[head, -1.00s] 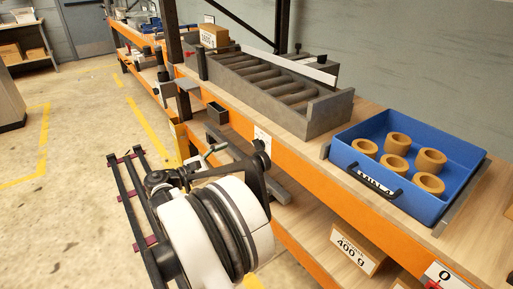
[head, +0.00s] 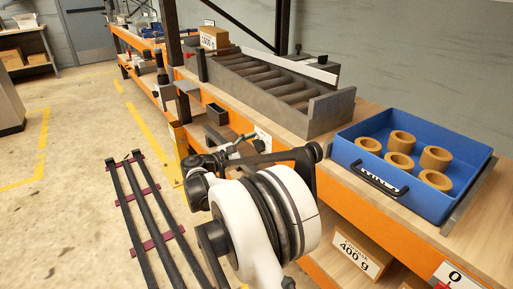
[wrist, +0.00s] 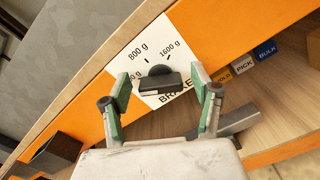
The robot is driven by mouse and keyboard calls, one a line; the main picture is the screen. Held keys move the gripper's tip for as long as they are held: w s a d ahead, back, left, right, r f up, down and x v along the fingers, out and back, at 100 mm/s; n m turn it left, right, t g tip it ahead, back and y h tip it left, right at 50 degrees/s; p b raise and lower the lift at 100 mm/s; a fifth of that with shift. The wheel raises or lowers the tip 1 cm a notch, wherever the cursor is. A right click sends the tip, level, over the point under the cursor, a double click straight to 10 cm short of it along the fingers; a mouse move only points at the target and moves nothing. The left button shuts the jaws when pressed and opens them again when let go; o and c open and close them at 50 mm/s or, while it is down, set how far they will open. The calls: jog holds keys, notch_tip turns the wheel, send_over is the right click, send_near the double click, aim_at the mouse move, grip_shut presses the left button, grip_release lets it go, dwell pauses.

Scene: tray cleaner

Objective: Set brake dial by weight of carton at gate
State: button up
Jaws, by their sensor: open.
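The brake dial is a black knob (wrist: 160,79) on a white plate (wrist: 188,42) fixed to the orange shelf edge. The plate shows 800 g, 1600 g, a partly hidden third weight mark and a partly hidden BRAKE label. I cannot tell which mark the knob points at. My gripper (wrist: 161,84) is open, with one finger on each side of the knob and no clear contact. In the head view a cardboard carton (head: 214,38) stands at the far end of the grey roller lane (head: 320,112); its weight label is too small to read surely.
A blue tray (head: 455,207) with several tan rings stands at the near right. A 400 g carton (head: 360,252) sits on the shelf below. A dark floor rail (head: 150,218) runs at left.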

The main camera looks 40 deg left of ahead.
jog(key=c, duration=1.1)
jog(key=shift+c, duration=0.2)
jog(key=shift+m, duration=0.3)
jog(key=m+p, duration=0.1)
jog(key=m, duration=0.8)
jog(key=shift+d+f+m, duration=0.1)
jog(key=shift+f+m, duration=0.05)
jog(key=shift+m, duration=0.25)
jog(key=m, duration=0.7)
jog(key=shift+f+p, duration=0.15)
jog(key=shift+p, duration=0.25)
jog(key=m, duration=0.6)
jog(key=shift+f+m, duration=0.1)
jog(key=shift+m, duration=0.2)
